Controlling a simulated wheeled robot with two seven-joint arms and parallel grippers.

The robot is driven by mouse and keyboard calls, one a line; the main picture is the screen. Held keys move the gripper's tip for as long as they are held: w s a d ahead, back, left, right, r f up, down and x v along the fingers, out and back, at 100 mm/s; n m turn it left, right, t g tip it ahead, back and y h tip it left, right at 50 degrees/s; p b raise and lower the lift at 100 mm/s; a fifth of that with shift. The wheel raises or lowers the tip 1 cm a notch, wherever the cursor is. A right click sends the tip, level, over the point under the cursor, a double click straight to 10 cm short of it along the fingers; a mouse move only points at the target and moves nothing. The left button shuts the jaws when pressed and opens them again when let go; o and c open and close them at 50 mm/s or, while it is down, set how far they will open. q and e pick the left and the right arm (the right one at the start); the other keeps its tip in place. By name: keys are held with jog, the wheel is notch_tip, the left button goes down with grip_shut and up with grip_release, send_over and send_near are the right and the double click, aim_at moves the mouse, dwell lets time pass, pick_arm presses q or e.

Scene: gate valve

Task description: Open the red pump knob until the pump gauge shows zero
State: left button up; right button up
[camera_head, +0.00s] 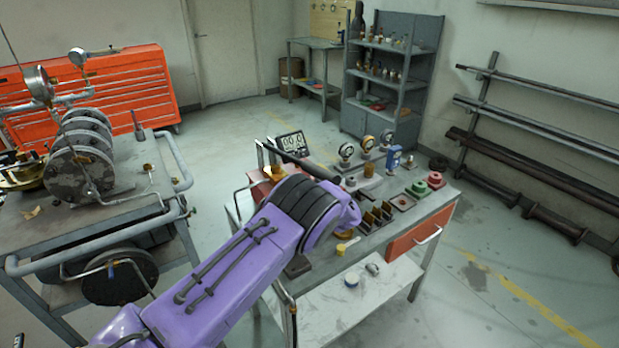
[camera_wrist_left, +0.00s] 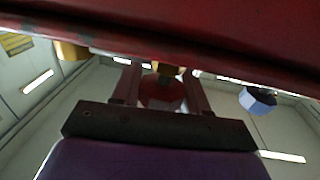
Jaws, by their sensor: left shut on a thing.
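The red knob (camera_wrist_left: 160,92) sits between the two dark fingers of my left gripper (camera_wrist_left: 162,80) in the left wrist view. The gripper is shut on it. A brass fitting (camera_wrist_left: 166,69) shows just beyond the knob, under the red pump body (camera_wrist_left: 230,45). In the head view my purple left arm reaches over the workbench and hides the knob and the gripper. Part of the red pump (camera_head: 262,190) shows left of the arm. My right gripper is not in view.
A cart (camera_head: 100,234) with a large valve (camera_head: 80,172) stands at left. The floor right of the bench is clear.

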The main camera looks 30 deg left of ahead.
pick_arm(q)
jog(key=m+t+h, duration=0.2)
jog(key=shift+w+d+t+p, duration=0.1)
jog(key=shift+t+p, duration=0.25)
jog(key=shift+t, duration=0.05)
jog(key=shift+w+f+m+t+h, duration=0.1)
jog(key=shift+m+t+h, duration=0.9)
jog(key=shift+m, duration=0.1)
jog(key=m+t+h, duration=0.1)
jog(key=h, duration=0.1)
jog(key=m+t+h+b, duration=0.1)
jog(key=m+t+h, duration=0.1)
jog(key=m+h, duration=0.1)
jog(key=shift+w+d+f+h, duration=0.1)
jog(key=shift+w+d+h, duration=0.1)
jog(key=shift+d+h, duration=0.15)
jog(key=shift+d+m+t+h+b, duration=0.2)
jog(key=shift+m+t+h+b, duration=0.35)
jog(key=shift+m+h, duration=0.85)
jog(key=shift+h, duration=0.35)
jog(key=o, duration=1)
jog(key=shift+w, duration=0.1)
